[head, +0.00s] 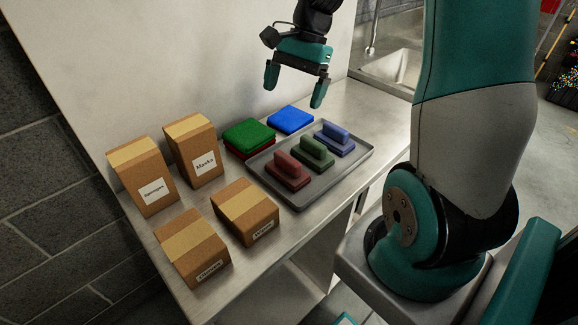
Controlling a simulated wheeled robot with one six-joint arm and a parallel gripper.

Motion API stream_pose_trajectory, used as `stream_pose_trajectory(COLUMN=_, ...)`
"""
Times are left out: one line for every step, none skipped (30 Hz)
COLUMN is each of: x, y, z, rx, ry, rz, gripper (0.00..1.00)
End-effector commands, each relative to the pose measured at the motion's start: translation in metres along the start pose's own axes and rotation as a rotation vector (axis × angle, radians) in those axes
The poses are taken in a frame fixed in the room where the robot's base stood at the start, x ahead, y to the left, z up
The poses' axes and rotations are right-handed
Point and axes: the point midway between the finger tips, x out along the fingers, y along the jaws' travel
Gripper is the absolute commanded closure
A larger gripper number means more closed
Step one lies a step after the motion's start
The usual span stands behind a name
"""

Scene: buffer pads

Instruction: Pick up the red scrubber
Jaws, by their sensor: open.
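The red scrubber (288,171) has a raised handle and sits upright at the near left end of a grey tray (338,178) on the metal counter. A green scrubber (312,152) and a blue scrubber (335,139) stand in a row beyond it on the same tray. My gripper (296,91) is open and empty, with teal fingers pointing down. It is in the air above the far part of the counter, well above and apart from the red scrubber.
A green pad (249,134) lies on a red pad (237,153), with a blue pad (290,119) beside them. Several cardboard boxes (192,250) stand at the counter's left end. A sink (390,68) is at the back right. The counter (372,105) is bare right of the blue pad.

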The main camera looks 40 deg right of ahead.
Motion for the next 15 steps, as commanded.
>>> stream_pose_trajectory(x=-0.004, y=0.005, z=-0.021, rx=0.108, ry=-0.008, rz=-0.004, gripper=0.00)
stream_pose_trajectory(x=-0.005, y=0.008, z=-0.029, rx=0.160, ry=-0.011, rz=-0.006, gripper=0.00)
stream_pose_trajectory(x=-0.006, y=0.011, z=-0.038, rx=0.215, ry=-0.015, rz=-0.006, gripper=0.00)
stream_pose_trajectory(x=-0.005, y=0.013, z=-0.043, rx=0.245, ry=-0.017, rz=-0.007, gripper=0.00)
stream_pose_trajectory(x=-0.004, y=0.014, z=-0.046, rx=0.266, ry=-0.019, rz=-0.007, gripper=0.00)
stream_pose_trajectory(x=0.000, y=0.015, z=-0.048, rx=0.285, ry=-0.021, rz=-0.007, gripper=0.00)
stream_pose_trajectory(x=0.004, y=0.015, z=-0.049, rx=0.292, ry=-0.022, rz=-0.007, gripper=0.00)
stream_pose_trajectory(x=0.010, y=0.015, z=-0.049, rx=0.294, ry=-0.023, rz=-0.006, gripper=0.00)
stream_pose_trajectory(x=0.018, y=0.015, z=-0.048, rx=0.293, ry=-0.023, rz=-0.005, gripper=0.00)
stream_pose_trajectory(x=0.025, y=0.015, z=-0.048, rx=0.292, ry=-0.024, rz=-0.003, gripper=0.00)
stream_pose_trajectory(x=0.032, y=0.015, z=-0.048, rx=0.292, ry=-0.024, rz=-0.004, gripper=0.00)
stream_pose_trajectory(x=0.041, y=0.015, z=-0.047, rx=0.291, ry=-0.023, rz=-0.004, gripper=0.00)
stream_pose_trajectory(x=0.049, y=0.015, z=-0.047, rx=0.290, ry=-0.024, rz=-0.002, gripper=0.00)
stream_pose_trajectory(x=0.055, y=0.015, z=-0.047, rx=0.290, ry=-0.024, rz=-0.003, gripper=0.00)
stream_pose_trajectory(x=0.064, y=0.015, z=-0.047, rx=0.291, ry=-0.023, rz=-0.003, gripper=0.00)
